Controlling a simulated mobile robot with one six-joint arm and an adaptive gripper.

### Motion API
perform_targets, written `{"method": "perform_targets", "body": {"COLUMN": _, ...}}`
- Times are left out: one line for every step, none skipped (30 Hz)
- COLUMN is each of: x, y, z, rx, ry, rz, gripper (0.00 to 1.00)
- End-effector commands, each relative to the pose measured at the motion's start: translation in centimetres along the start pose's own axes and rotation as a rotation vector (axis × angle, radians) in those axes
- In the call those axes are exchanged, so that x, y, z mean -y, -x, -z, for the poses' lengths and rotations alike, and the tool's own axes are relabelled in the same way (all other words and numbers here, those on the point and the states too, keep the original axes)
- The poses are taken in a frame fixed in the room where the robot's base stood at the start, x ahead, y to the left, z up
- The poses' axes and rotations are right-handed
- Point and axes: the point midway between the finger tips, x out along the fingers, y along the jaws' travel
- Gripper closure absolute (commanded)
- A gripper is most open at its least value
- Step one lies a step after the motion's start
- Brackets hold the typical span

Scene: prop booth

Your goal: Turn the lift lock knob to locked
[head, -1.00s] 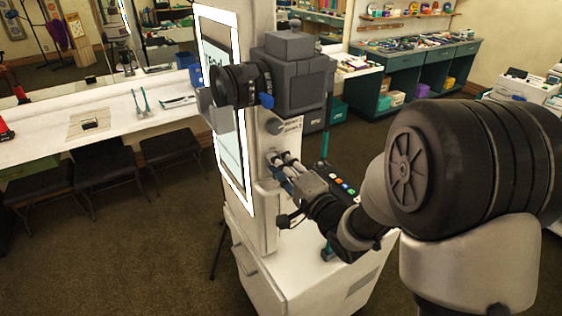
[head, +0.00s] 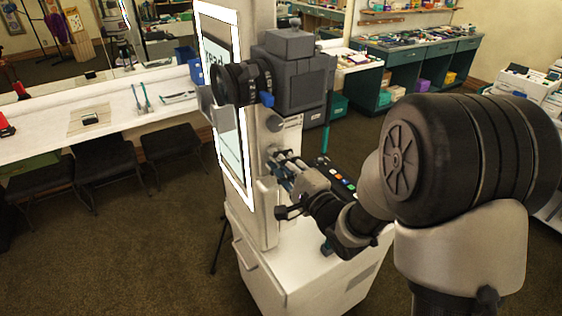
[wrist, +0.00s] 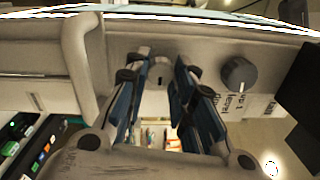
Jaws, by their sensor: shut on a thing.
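A small pale knob (wrist: 161,72) with a dark slot sits on the side of the white column, between my fingertips in the wrist view. I take it as the lift lock knob; its label cannot be read. My gripper (wrist: 161,58) is shut on it, one blue-and-black finger on either side. In the head view my gripper (head: 277,163) reaches the column from the right, and its fingers mostly hide the held knob. A larger round dark-grey knob (wrist: 238,73) stands clear beside the fingers; it also shows above my gripper in the head view (head: 274,123).
A grey camera body (head: 300,80) juts out above my gripper. A lit screen (head: 226,110) is on the column's left. A white handle (wrist: 82,75) stands close to the fingers. A black panel with coloured buttons (head: 342,180) lies just beyond my wrist.

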Motion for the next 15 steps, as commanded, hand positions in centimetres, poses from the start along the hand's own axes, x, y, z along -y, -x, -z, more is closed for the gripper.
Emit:
{"method": "perform_targets", "body": {"x": -0.02, "y": 0.01, "z": 0.03, "rx": -0.001, "ry": 0.0, "rz": 0.0, "gripper": 1.0}}
{"method": "perform_targets", "body": {"x": -0.02, "y": 0.01, "z": 0.03, "rx": -0.001, "ry": 0.0, "rz": 0.0, "gripper": 0.76}}
{"method": "perform_targets", "body": {"x": -0.02, "y": 0.01, "z": 0.03, "rx": -0.001, "ry": 0.0, "rz": 0.0, "gripper": 0.73}}
{"method": "perform_targets", "body": {"x": -0.02, "y": 0.01, "z": 0.03, "rx": -0.001, "ry": 0.0, "rz": 0.0, "gripper": 0.71}}
{"method": "perform_targets", "body": {"x": -0.02, "y": 0.01, "z": 0.03, "rx": -0.001, "ry": 0.0, "rz": 0.0, "gripper": 0.69}}
{"method": "perform_targets", "body": {"x": -0.02, "y": 0.01, "z": 0.03, "rx": -0.001, "ry": 0.0, "rz": 0.0, "gripper": 0.66}}
{"method": "perform_targets", "body": {"x": -0.02, "y": 0.01, "z": 0.03, "rx": -0.001, "ry": 0.0, "rz": 0.0, "gripper": 0.64}}
{"method": "perform_targets", "body": {"x": -0.02, "y": 0.01, "z": 0.03, "rx": -0.001, "ry": 0.0, "rz": 0.0, "gripper": 0.62}}
{"method": "perform_targets", "body": {"x": -0.01, "y": 0.01, "z": 0.03, "rx": -0.001, "ry": 0.001, "rz": 0.0, "gripper": 0.6}}
{"method": "perform_targets", "body": {"x": -0.01, "y": 0.01, "z": 0.03, "rx": -0.001, "ry": 0.001, "rz": 0.0, "gripper": 0.58}}
{"method": "perform_targets", "body": {"x": -0.01, "y": 0.01, "z": 0.02, "rx": -0.001, "ry": 0.001, "rz": 0.0, "gripper": 0.56}}
{"method": "perform_targets", "body": {"x": -0.01, "y": 0.01, "z": 0.02, "rx": -0.001, "ry": 0.001, "rz": 0.0, "gripper": 0.55}}
{"method": "perform_targets", "body": {"x": -0.01, "y": 0.0, "z": 0.02, "rx": -0.001, "ry": 0.001, "rz": 0.0, "gripper": 0.55}}
{"method": "perform_targets", "body": {"x": -0.01, "y": 0.0, "z": 0.02, "rx": -0.001, "ry": 0.001, "rz": 0.0, "gripper": 0.55}}
{"method": "perform_targets", "body": {"x": -0.01, "y": 0.0, "z": 0.02, "rx": -0.001, "ry": 0.001, "rz": 0.0, "gripper": 0.55}}
